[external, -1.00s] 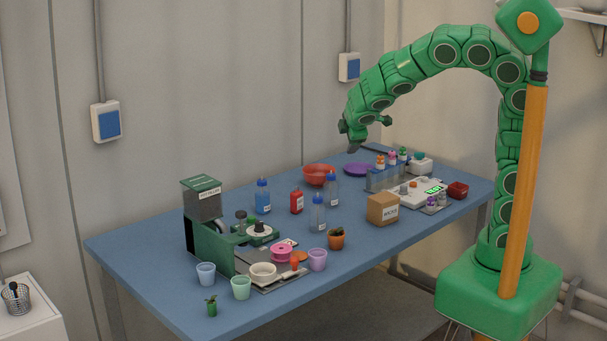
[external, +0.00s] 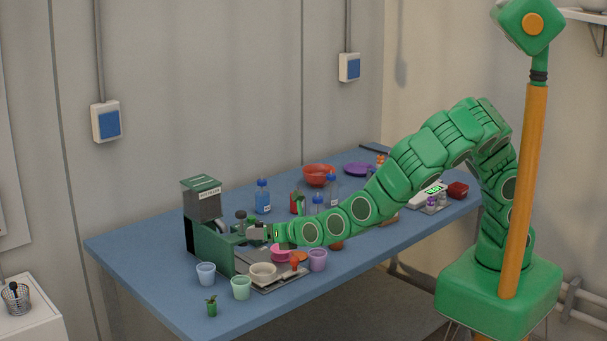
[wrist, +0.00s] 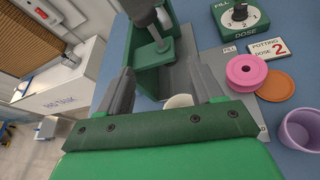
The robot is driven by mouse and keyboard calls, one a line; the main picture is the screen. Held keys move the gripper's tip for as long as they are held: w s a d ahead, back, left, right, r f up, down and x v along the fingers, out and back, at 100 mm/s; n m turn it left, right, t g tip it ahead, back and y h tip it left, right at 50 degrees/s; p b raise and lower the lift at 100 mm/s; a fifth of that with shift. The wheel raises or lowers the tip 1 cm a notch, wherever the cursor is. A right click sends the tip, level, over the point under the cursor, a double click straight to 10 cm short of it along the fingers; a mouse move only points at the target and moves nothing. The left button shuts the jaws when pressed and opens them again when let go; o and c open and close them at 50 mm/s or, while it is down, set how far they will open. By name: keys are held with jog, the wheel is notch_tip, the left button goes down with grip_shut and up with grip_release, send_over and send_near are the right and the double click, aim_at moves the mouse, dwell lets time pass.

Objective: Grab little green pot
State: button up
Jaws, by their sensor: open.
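A little green pot (external: 212,309) with a small plant in it stands upright near the front left edge of the blue table. It does not show in the wrist view. My gripper (external: 254,234) is beside the green pot filler machine, behind and to the right of the pot and well apart from it. In the wrist view my gripper (wrist: 163,90) is open, its two grey fingers spread with nothing held between them. A white bowl (wrist: 178,101) shows partly hidden beyond my gripper.
The pot filler (external: 203,207) stands close to my gripper. Pale blue (external: 205,273), pale green (external: 241,288) and purple (external: 317,260) cups line the front. A pink spool (wrist: 246,72) and blue bottle (external: 262,197) are nearby.

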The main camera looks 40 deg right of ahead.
aim_at(241, 283)
jog(key=s+a+f+n+y, duration=0.1)
jog(key=s+a+f+n, duration=0.1)
jog(key=s+a+f+n+g+y, duration=0.1)
jog(key=s+a+f+n, duration=0.1)
jog(key=s+a+f, duration=0.1)
jog(key=s+a+f+n, duration=0.1)
jog(key=s+a+f, duration=0.1)
jog(key=s, duration=0.1)
jog(key=shift+s+a+f+n+y, duration=0.15)
jog(key=shift+s+a+n+y, duration=0.05)
jog(key=shift+a+n+y, duration=0.2)
jog(key=shift+d+f+x, duration=0.1)
jog(key=shift+x, duration=1.85)
jog(key=shift+d+f+x, duration=0.1)
jog(key=shift+f+x, duration=0.05)
jog(key=shift+x, duration=1.8)
jog(key=c, duration=0.8)
jog(key=shift+o, duration=0.2)
